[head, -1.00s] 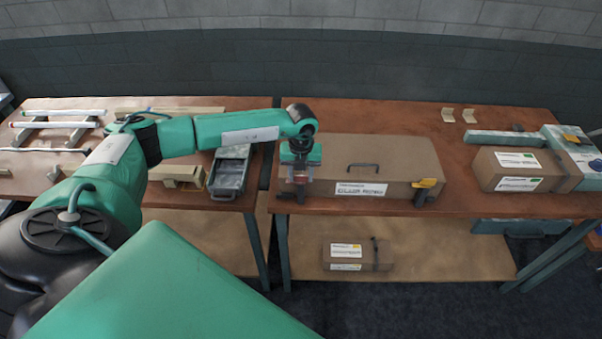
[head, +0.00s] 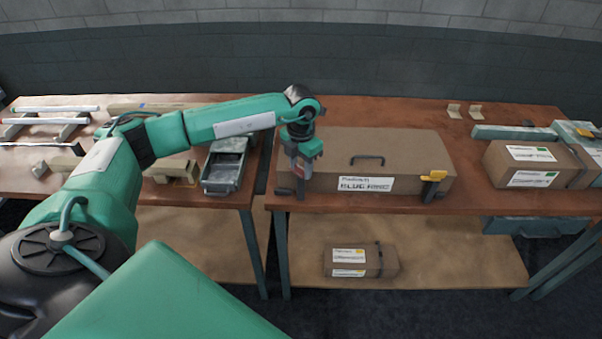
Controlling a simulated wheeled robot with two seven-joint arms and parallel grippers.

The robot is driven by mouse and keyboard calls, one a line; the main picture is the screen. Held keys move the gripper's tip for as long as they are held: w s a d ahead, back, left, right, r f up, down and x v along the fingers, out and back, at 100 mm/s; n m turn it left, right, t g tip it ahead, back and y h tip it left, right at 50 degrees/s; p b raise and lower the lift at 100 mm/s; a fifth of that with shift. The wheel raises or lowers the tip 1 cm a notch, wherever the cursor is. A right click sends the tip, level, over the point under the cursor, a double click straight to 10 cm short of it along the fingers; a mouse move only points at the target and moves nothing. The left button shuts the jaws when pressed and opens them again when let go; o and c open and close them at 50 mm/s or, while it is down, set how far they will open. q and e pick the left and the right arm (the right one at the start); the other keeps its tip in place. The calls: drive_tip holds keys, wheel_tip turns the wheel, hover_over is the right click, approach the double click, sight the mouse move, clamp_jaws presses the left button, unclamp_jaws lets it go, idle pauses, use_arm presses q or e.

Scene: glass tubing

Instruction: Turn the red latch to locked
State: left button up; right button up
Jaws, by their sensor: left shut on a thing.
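The red latch (head: 295,170) is at the front left of a long brown case (head: 330,145) on the right-hand bench. It is mostly hidden by my left gripper (head: 299,172), which points down over the case's front left corner. The left gripper is shut on the red latch. How far the latch is turned cannot be told. A yellow latch (head: 433,176) sits at the case's front right. My right gripper is out of view.
The case has a dark top handle (head: 367,159) and a white front label (head: 365,184). Brown boxes (head: 530,163) stand to the right. A grey tray (head: 223,172) and tubes on racks lie on the left bench. A smaller box (head: 360,259) is on the lower shelf.

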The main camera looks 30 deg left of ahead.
use_arm(q)
drive_tip(key=m+b, duration=0.4)
drive_tip(key=m, duration=0.1)
drive_tip(key=shift+f+m+b, duration=0.1)
drive_tip(key=shift+m+b, duration=0.2)
drive_tip(key=shift+b, duration=0.1)
drive_tip(key=shift+m+b, duration=0.3)
drive_tip(key=shift+m, duration=0.4)
drive_tip(key=shift+m+b, duration=1.05)
drive_tip(key=shift+m, duration=0.15)
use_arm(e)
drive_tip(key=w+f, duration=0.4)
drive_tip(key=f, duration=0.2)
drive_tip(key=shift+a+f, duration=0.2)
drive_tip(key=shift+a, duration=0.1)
use_arm(q)
drive_tip(key=shift+r, duration=0.2)
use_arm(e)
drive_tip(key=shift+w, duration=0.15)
use_arm(q)
drive_tip(key=o, duration=1)
